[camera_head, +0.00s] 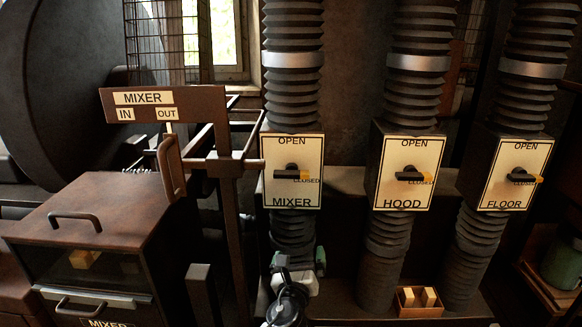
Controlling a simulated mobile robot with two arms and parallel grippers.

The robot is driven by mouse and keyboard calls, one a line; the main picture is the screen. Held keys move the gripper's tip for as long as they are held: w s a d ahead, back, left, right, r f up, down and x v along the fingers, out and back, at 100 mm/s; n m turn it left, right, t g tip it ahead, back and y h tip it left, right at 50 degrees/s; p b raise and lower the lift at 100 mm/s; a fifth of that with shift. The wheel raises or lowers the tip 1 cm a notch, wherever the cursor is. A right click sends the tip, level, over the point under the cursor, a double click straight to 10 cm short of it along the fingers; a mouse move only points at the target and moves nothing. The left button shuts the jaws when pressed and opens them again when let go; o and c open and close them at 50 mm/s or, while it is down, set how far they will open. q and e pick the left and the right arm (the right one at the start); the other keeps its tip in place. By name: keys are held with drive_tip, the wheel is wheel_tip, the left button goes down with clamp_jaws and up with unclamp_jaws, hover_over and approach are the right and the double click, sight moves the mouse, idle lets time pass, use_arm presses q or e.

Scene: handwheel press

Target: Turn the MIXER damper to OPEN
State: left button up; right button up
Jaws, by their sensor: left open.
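The MIXER damper plate (292,187) is a pale panel on a dark box in a ribbed duct, with OPEN at its top and CLOSED at its right. Its black handle (289,173) lies level, and the yellow tip points right, at CLOSED. My left gripper (299,262) is below the plate, in front of the lower duct. Its fingers are apart with nothing seen between them, and it does not touch the handle. My right gripper is not in view.
The HOOD damper (408,191) and FLOOR damper (515,191) stand to the right, their handles also pointing right. A MIXER IN/OUT sign (165,98) and frame stand close on the left, above a brown glass-fronted box (100,205). A small crate (420,311) holds blocks at the bottom.

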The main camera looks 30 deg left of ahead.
sight(291, 173)
use_arm(q)
wheel_tip(291, 173, up, 14)
drive_tip(key=s+a+m+t+y, duration=0.1)
drive_tip(key=s+m+t+y, duration=0.1)
drive_tip(key=y, duration=0.2)
drive_tip(key=p+x, duration=0.2)
drive_tip(key=x, duration=0.7)
drive_tip(key=shift+w+a+r+p, duration=0.15)
drive_tip(key=shift+a+r+p, duration=0.1)
drive_tip(key=shift+p, duration=0.15)
drive_tip(key=shift+w+a+r, duration=0.1)
drive_tip(key=shift+w+a, duration=0.15)
drive_tip(key=shift+w, duration=0.15)
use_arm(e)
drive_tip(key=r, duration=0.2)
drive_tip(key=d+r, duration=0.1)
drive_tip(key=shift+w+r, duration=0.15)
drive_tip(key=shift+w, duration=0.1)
use_arm(q)
drive_tip(key=c, duration=0.6)
drive_tip(key=shift+c, duration=0.2)
